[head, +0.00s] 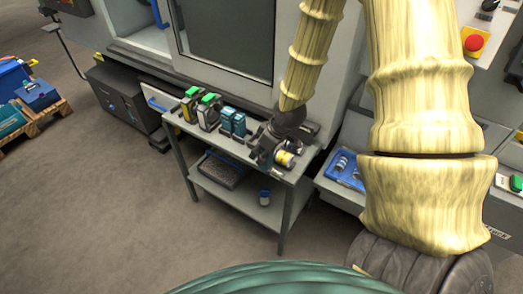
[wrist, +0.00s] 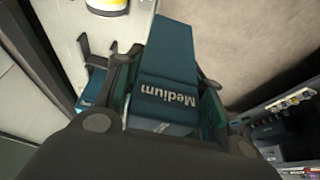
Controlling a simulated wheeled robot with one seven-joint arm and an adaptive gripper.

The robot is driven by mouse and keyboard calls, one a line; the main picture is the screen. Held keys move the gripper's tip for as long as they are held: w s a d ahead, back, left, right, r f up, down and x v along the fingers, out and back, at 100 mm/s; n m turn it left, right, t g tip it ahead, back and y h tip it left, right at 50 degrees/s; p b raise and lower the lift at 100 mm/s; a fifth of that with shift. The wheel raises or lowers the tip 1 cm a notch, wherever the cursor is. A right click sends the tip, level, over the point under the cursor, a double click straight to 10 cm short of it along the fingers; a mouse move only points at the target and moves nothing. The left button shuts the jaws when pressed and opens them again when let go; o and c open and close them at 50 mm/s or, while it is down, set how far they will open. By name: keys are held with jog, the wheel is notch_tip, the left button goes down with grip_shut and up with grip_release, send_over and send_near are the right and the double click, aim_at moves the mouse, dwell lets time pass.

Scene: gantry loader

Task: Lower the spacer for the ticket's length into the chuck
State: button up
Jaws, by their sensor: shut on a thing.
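My gripper (wrist: 160,85) is shut on a teal block (wrist: 168,70) printed "Medium" in the wrist view. The fingers stand on either side of it, and its lower end is hidden by the gripper body. In the head view, my gripper (head: 262,152) is over the right part of the grey bench, and the held block cannot be made out there. Two similar teal blocks (head: 232,122) stand on the bench to its left. I cannot pick out the chuck or a ticket in either view.
Two dark items with green tops (head: 199,107) stand at the left of the bench (head: 222,139). A yellow-banded cylinder (head: 285,158) stands close right of the gripper. A blue tray (head: 343,168) lies farther right. The lower shelf holds a dark bin (head: 221,170). The floor in front is clear.

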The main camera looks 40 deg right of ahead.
jog(key=shift+r+p, duration=1.65)
jog(key=shift+r, duration=0.35)
